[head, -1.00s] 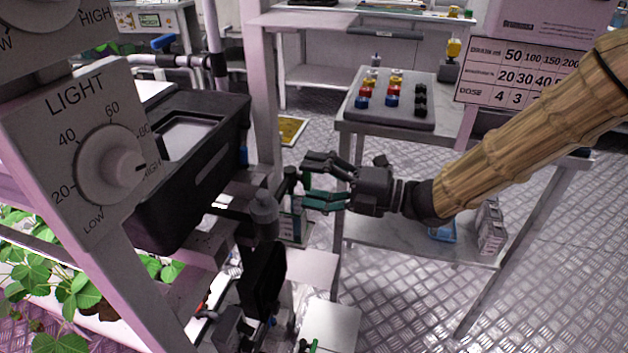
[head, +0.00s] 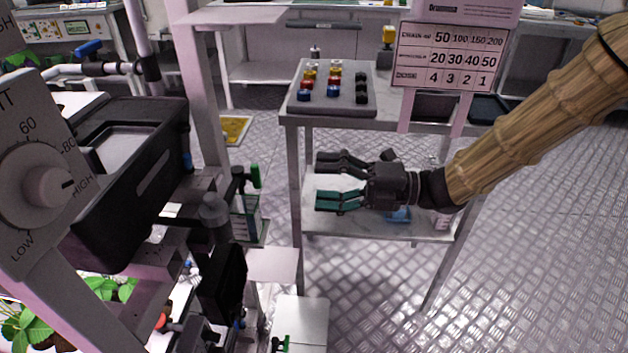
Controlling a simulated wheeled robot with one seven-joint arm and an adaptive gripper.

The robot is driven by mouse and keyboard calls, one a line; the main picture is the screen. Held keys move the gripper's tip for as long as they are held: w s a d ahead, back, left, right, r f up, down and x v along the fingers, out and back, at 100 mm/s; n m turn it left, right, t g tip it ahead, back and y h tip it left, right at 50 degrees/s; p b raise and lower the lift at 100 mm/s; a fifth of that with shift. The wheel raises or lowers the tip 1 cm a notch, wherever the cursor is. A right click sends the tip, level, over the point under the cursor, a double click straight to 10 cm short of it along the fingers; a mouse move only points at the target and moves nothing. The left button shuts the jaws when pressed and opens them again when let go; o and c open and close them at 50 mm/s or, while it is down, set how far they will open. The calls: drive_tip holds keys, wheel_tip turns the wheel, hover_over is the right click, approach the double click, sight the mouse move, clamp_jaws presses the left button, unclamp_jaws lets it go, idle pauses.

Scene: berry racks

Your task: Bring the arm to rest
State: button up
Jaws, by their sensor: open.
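My gripper (head: 318,181) is at the middle of the head view, at the end of my arm, which reaches in from the upper right. Its dark and green fingers point left and are apart, with nothing between them. In the picture it overlaps the lower shelf of the grey table behind it; no contact can be made out. A green-handled valve (head: 254,176) stands to the left of the fingertips, apart from them.
A grey table (head: 290,117) with a tray of coloured caps (head: 345,104) stands behind. A dosing chart (head: 450,57) is at the upper right. A black tank (head: 150,185) and a light dial (head: 47,200) are at left. Open metal floor (head: 540,240) lies at right.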

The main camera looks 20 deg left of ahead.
idle(0.4)
drive_tip(key=w+d+f+m+t+h, duration=0.2)
drive_tip(key=d+f+m+t, duration=0.25)
drive_tip(key=f+m, duration=0.55)
drive_tip(key=w+d+f+m+t+h, duration=0.2)
drive_tip(key=d+f+m+t, duration=0.25)
drive_tip(key=f+m, duration=0.6)
drive_tip(key=s+d+f+m+h, duration=0.4)
drive_tip(key=d+f, duration=0.2)
drive_tip(key=f, duration=0.4)
drive_tip(key=s+d+f+m+h, duration=0.3)
drive_tip(key=s+d+f+m, duration=0.3)
drive_tip(key=f, duration=0.4)
drive_tip(key=s+d+f+m+g+h, duration=0.25)
drive_tip(key=s+d+f+m, duration=0.2)
drive_tip(key=s+d, duration=0.45)
drive_tip(key=s+d+f+m+g+h, duration=0.2)
drive_tip(key=s+d+f+m+h, duration=0.25)
drive_tip(key=s+d, duration=0.45)
wheel_tip(320, 180, up, 22)
drive_tip(key=a+p, duration=0.1)
drive_tip(key=p, duration=2.1)
drive_tip(key=shift+s+a+y, duration=0.2)
drive_tip(key=shift+y, duration=0.1)
